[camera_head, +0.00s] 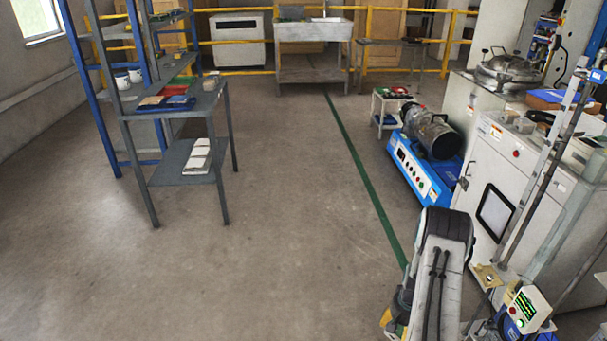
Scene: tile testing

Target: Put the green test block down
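I cannot make out the green test block for sure in this view. My own arm (440,265) rises at the bottom right, a grey link with black cables. My gripper is not visible, so I cannot see whether it holds anything. A grey metal table (133,117) at the left carries flat coloured pieces, among them a green patch (184,81), a red one (172,90) and a blue one (182,103). White tiles (198,155) lie on its lower shelf.
A blue machine with a dark drum (432,135) stands right of the green floor line (362,173). A white cabinet (497,165) and a small green-screen display (526,307) are close on the right. A sink (313,30) stands at the back. The middle floor is clear.

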